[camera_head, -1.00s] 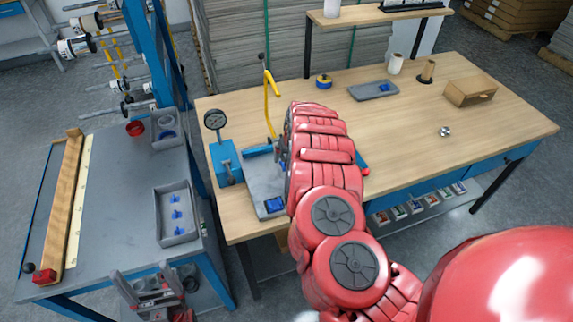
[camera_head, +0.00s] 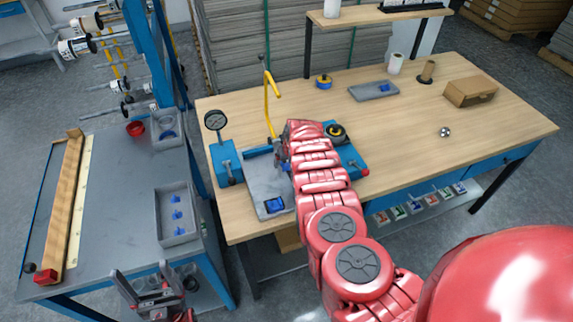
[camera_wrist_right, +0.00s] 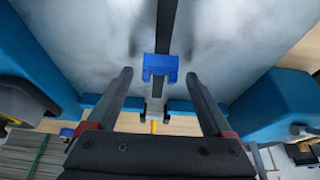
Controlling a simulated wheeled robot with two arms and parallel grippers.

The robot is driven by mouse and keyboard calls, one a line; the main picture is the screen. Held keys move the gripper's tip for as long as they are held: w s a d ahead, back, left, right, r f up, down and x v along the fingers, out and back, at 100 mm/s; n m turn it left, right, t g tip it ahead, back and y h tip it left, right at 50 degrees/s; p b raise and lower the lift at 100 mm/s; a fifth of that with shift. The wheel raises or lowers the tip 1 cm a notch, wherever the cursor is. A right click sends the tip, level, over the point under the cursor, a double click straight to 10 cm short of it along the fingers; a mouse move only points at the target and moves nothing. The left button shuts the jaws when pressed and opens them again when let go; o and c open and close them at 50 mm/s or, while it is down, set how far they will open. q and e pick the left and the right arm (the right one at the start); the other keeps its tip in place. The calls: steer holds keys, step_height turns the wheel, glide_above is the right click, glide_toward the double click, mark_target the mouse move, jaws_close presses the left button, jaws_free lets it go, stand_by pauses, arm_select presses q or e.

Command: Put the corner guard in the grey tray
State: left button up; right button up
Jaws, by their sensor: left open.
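A small blue notched piece (camera_wrist_right: 160,67), which looks like the corner guard, is on a pale metal plate with a dark strip in the right wrist view. A blue piece (camera_head: 275,204) also shows at the plate's front in the head view; I cannot tell if it is the same one. My right gripper (camera_wrist_right: 159,76) is open, its fingers apart either side of the blue piece's line; contact is not visible. In the head view its arm hides the fingertips. My left gripper (camera_head: 147,284) is open and empty, low left. A grey tray (camera_head: 362,95) lies at the wooden bench's back.
A grey bin (camera_head: 163,232) with several blue pieces and another bin (camera_head: 156,142) stand on the left table. The blue fixture (camera_head: 228,158) has a dial and a yellow lever (camera_head: 268,105). A cardboard box (camera_head: 470,92) sits right. The bench's middle right is mostly clear.

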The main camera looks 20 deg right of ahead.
jaws_close()
steer(key=shift+r, duration=0.1)
